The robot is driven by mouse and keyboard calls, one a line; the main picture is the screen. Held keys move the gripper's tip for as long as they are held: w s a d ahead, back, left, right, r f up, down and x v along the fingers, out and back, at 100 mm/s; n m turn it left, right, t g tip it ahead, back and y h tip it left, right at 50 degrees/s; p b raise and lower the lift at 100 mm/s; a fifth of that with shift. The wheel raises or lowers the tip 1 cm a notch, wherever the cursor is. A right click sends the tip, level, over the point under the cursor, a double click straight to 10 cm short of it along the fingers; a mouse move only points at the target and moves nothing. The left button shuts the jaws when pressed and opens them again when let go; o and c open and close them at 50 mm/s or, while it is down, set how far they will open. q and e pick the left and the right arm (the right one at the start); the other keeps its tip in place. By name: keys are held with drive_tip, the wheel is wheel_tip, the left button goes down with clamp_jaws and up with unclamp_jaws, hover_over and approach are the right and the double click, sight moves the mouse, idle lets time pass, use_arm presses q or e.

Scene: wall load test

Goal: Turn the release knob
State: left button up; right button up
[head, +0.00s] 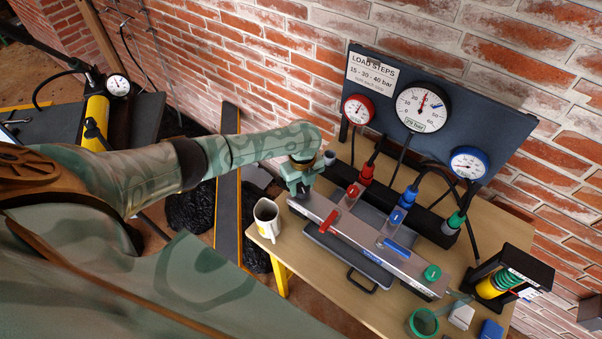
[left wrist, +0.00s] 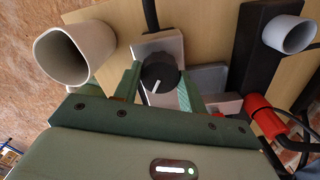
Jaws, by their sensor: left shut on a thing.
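The release knob (left wrist: 158,71) is black with a white pointer line, on the left end of a grey metal manifold block (head: 372,246). In the left wrist view it sits between the two green fingers of my left gripper (left wrist: 159,80), which is shut on it. The pointer line slants toward the lower left in that view. In the head view my left gripper (head: 301,187) reaches down at the manifold's left end and mostly hides the knob. My right gripper is in neither view.
A white mug (head: 266,217) stands close left of my left gripper. Red (head: 328,222), blue (head: 397,248) and green (head: 432,272) handles top the manifold. Hoses rise behind it to a gauge panel (head: 455,130). A coil holder (head: 508,277) stands at right, near green tape (head: 423,323).

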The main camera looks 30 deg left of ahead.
use_arm(q)
drive_tip(key=n+p, duration=0.2)
drive_tip(key=n, duration=0.1)
drive_tip(key=shift+r+n, duration=0.15)
drive_tip(key=shift+n, duration=0.15)
drive_tip(key=shift+n+p, duration=0.75)
drive_tip(key=shift+n, duration=0.85)
drive_tip(key=o, duration=1)
